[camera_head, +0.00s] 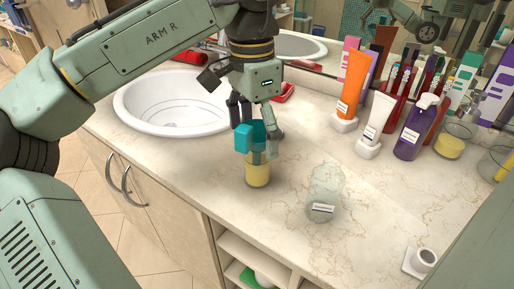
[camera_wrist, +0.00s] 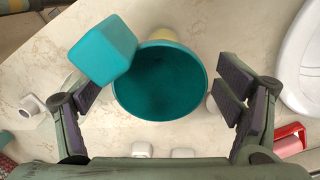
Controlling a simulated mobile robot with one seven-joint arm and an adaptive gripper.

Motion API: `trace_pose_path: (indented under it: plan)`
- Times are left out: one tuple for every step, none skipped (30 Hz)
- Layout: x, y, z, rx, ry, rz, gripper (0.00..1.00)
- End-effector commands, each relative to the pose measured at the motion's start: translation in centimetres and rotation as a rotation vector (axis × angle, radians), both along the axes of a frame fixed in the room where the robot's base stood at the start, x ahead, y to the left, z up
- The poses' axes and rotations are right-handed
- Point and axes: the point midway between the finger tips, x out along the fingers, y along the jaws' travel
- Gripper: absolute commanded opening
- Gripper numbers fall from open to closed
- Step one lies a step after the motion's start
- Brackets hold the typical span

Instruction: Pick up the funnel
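The teal funnel (camera_head: 259,131) has a round, wide mouth and stands over a small clear jar with yellow contents (camera_head: 257,174) on the counter. A teal block-shaped piece (camera_head: 243,138) sits at its rim; I cannot tell if it is joined to the funnel. The wrist view looks down into the funnel's dark teal bowl (camera_wrist: 160,85), with the block piece (camera_wrist: 102,50) at upper left. My gripper (camera_head: 256,133) is open, its fingers on either side of the funnel. In the wrist view, gaps show between my gripper (camera_wrist: 160,100) pads and the rim. The funnel's spout is hidden.
A clear glass jar (camera_head: 324,195) stands to the right. The sink (camera_head: 172,105) is behind left, with a red item (camera_head: 285,93) near it. Tubes and bottles, including an orange tube (camera_head: 352,85) and a purple pump bottle (camera_head: 413,130), line the back right.

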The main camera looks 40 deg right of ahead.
Motion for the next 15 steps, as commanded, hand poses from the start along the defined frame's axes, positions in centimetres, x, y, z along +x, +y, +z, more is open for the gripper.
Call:
trace_pose_path:
  plan:
    - [0.0, -0.01, 0.01, 0.0, 0.0, 0.0, 0.8]
    - [0.0, 0.0, 0.02, 0.0, 0.0, 0.0, 0.78]
    - [-0.01, -0.01, 0.02, 0.0, 0.0, 0.0, 0.75]
    - [-0.01, 0.0, 0.02, 0.0, 0.0, 0.0, 0.73]
    - [-0.01, -0.01, 0.02, 0.0, 0.0, 0.0, 0.71]
    - [-0.01, 0.0, 0.03, 0.0, 0.0, 0.0, 0.69]
    - [-0.01, -0.01, 0.03, 0.0, 0.0, 0.0, 0.67]
    - [-0.01, -0.01, 0.03, 0.0, 0.0, 0.0, 0.65]
    - [-0.01, -0.01, 0.03, 0.0, 0.0, 0.0, 0.62]
    - [-0.01, -0.01, 0.03, 0.0, 0.0, 0.0, 0.6]
    - [-0.01, -0.01, 0.03, 0.0, 0.0, 0.0, 0.58]
    - [-0.01, 0.0, 0.03, 0.0, 0.0, 0.0, 0.55]
    - [-0.01, 0.0, 0.04, 0.0, 0.0, 0.0, 0.53]
    - [-0.01, 0.0, 0.04, 0.0, 0.0, 0.0, 0.51]
    - [-0.01, 0.0, 0.04, 0.0, 0.0, 0.0, 0.49]
